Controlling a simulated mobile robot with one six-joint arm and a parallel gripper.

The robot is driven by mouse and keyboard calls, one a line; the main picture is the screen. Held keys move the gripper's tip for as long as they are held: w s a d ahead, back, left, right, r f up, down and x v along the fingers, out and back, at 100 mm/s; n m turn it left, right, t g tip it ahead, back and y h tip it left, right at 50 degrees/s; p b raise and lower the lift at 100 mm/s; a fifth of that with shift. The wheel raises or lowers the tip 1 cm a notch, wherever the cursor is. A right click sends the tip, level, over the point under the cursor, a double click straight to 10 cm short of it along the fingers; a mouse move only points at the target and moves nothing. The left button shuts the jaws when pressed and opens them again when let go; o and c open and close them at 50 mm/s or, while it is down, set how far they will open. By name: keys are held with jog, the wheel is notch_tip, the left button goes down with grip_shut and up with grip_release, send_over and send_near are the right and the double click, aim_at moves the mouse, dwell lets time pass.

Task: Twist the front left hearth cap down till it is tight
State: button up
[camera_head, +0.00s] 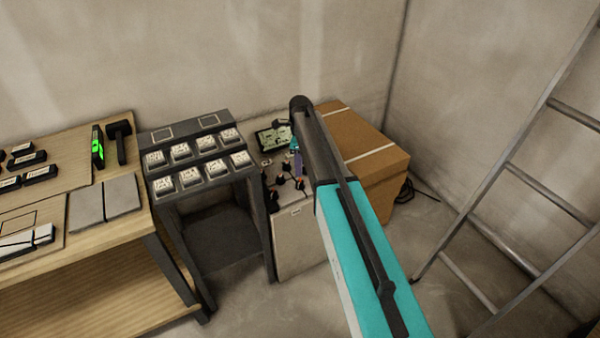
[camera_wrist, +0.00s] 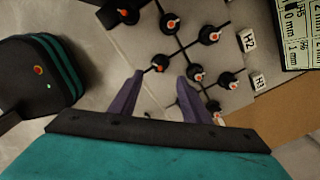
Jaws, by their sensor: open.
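The hearth block (camera_head: 302,240) stands on the floor, its pale tiled top carrying several black caps with red centres and light pointers. My gripper (camera_head: 298,172) is over this top, its purple fingers pointing down. In the wrist view my gripper (camera_wrist: 160,80) is open and empty, with one cap (camera_wrist: 160,63) showing between and just past the fingertips. I cannot tell whether the fingers touch it. Other caps (camera_wrist: 196,72), (camera_wrist: 210,35) and (camera_wrist: 170,23) sit along the dark tile joints. Which cap is the front left one is not clear. My arm hides part of the block in the head view.
Tags H2 (camera_wrist: 248,40) and H1 (camera_wrist: 259,82) lie beside the caps. A printed card (camera_wrist: 299,30) is at the upper right. A dark rack with white boxes (camera_head: 188,178) stands left of the hearth, a cardboard box (camera_head: 362,150) behind right, a ladder (camera_head: 505,165) far right.

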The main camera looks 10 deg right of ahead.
jog(key=shift+r, duration=2.95)
jog(key=shift+f, duration=0.1)
jog(key=s+f+n+g, duration=0.3)
jog(key=s+f+n, duration=0.7)
jog(key=s+f, duration=1.4)
jog(key=s+f+n, duration=0.4)
jog(key=s, duration=0.6)
jog(key=s+f+n+g, duration=0.1)
jog(key=s+f+n, duration=0.3)
jog(key=s, duration=0.6)
jog(key=s+f+n+g, duration=0.1)
jog(key=s+f+n, duration=0.3)
jog(key=s, duration=0.7)
jog(key=shift+f, duration=0.5)
